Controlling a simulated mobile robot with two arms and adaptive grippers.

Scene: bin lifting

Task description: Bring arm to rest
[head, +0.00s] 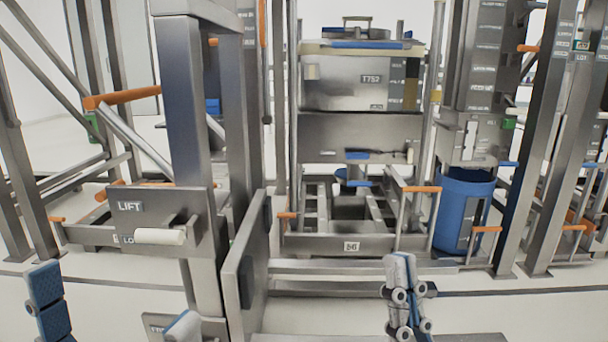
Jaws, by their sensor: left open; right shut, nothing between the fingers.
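My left gripper (113,295) is at the lower left of the head view. Its fingers are spread wide, with a blue pad showing on the left one, and I see nothing between them. It appears in front of the lift station with the "LIFT" plate. My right gripper (402,292) is at the bottom, right of centre. Its fingers are together, pointing up, with nothing held. It appears in front of the low metal rails. Most of both arms is outside the picture.
A steel lift column (187,110) and a vertical metal panel (247,265) stand between my grippers. A large metal bin (340,80) sits in a frame at the back centre. A blue barrel (460,212) is at the right. Pale floor shows at lower right.

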